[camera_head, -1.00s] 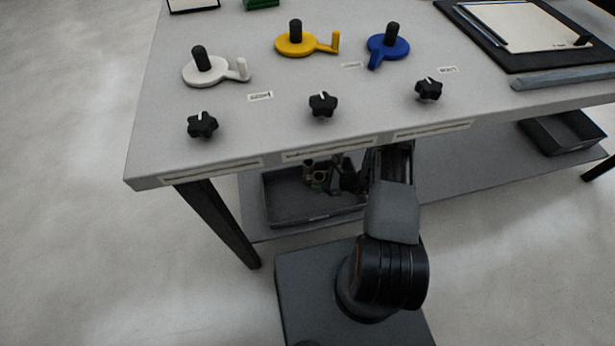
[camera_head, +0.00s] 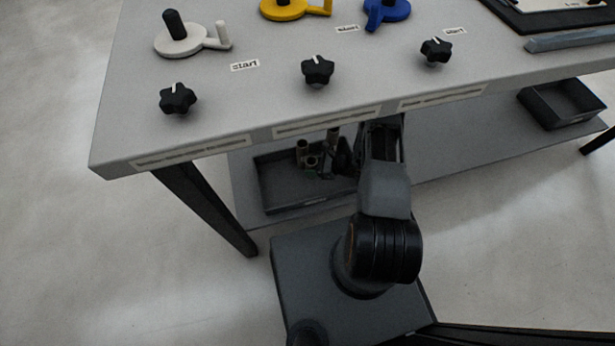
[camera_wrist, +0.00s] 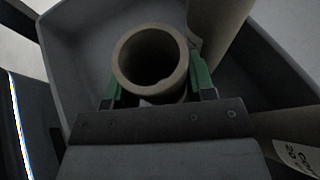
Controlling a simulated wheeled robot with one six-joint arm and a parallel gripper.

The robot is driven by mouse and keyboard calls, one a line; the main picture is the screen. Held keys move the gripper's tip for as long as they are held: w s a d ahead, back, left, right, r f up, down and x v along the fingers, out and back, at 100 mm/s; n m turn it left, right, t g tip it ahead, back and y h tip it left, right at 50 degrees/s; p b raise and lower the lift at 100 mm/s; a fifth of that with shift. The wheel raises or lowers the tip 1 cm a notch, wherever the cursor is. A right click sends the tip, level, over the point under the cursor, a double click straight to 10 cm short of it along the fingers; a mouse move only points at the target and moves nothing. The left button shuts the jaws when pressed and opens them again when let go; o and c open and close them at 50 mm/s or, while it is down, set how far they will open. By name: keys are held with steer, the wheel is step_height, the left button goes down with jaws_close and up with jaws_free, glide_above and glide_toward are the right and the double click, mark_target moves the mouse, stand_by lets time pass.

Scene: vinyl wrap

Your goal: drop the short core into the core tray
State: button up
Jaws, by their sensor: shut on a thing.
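In the wrist view my gripper (camera_wrist: 155,85) has its green fingers on either side of a cardboard core (camera_wrist: 150,92), shut on it. The core's round open end faces the camera. It is over or inside the grey core tray (camera_wrist: 75,50); I cannot tell whether it touches the floor. In the head view the tray (camera_head: 278,203) is on the lower shelf under the table, and my arm reaches in at its right side. Several tan cores (camera_head: 302,148) show there around the dark gripper, and which one is held is unclear.
In the wrist view another core (camera_wrist: 218,30) is close behind the right finger, and a labelled one (camera_wrist: 290,128) lies at right. A second tray (camera_head: 560,108) is at the shelf's right. The tabletop (camera_head: 225,115) overhangs my arm; a table leg (camera_head: 210,210) stands left.

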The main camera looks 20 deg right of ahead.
steer(key=o, duration=1)
steer(key=p+v, duration=0.3)
steer(key=v, duration=1)
steer(key=shift+s+d+r, duration=0.15)
steer(key=shift+d+r, duration=0.1)
steer(key=shift+d, duration=0.05)
